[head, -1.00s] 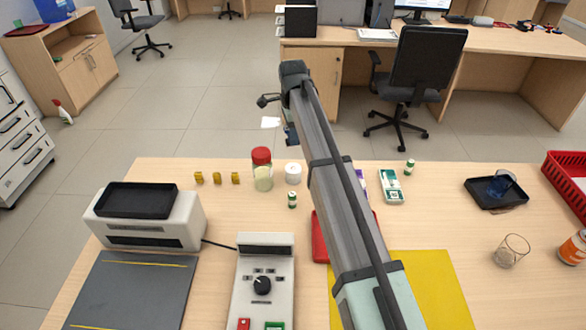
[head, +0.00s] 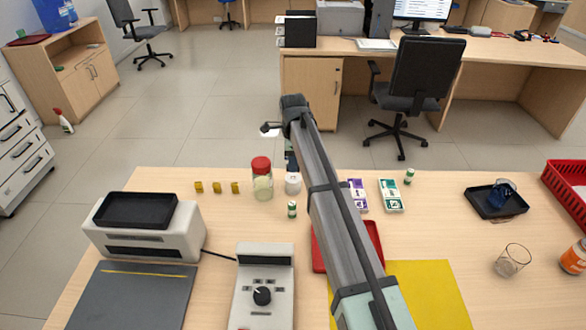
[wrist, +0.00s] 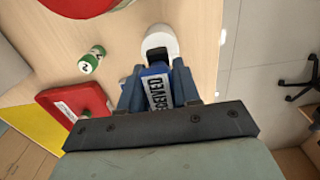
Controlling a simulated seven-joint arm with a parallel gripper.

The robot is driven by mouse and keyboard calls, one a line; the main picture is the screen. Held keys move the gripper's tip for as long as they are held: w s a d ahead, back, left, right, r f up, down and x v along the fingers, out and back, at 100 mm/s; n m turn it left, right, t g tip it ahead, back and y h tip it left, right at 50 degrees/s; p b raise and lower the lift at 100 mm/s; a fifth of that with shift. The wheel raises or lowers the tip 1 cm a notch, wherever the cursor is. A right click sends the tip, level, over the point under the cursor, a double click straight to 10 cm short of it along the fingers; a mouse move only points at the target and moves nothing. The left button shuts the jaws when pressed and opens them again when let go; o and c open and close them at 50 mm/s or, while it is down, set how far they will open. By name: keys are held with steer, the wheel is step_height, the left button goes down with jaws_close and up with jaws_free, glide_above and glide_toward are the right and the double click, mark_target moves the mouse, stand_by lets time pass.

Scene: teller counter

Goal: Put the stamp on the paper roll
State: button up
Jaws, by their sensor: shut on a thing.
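My gripper (wrist: 157,76) is shut on the stamp (wrist: 158,92), a blue block with a white label reading RECEIVED in the wrist view. In the head view the paper roll (head: 293,184) stands near the counter's back edge, right of the red-lidded jar. My gripper (head: 291,166) is at the roll there, and the stamp is not clearly seen.
The red-lidded jar (head: 262,180) stands close left of the roll. A small green-and-white roll (head: 292,209) stands in front. A red tray (head: 318,258) lies partly behind my arm. Purple (head: 358,196) and green (head: 391,196) packs lie to the right.

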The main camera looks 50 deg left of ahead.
steer(key=shift+f, duration=1.6)
steer(key=shift+f, duration=0.15)
steer(key=o, duration=1.1)
steer(key=shift+c, duration=0.2)
step_height(320, 180, up, 12)
steer(key=shift+r, duration=0.15)
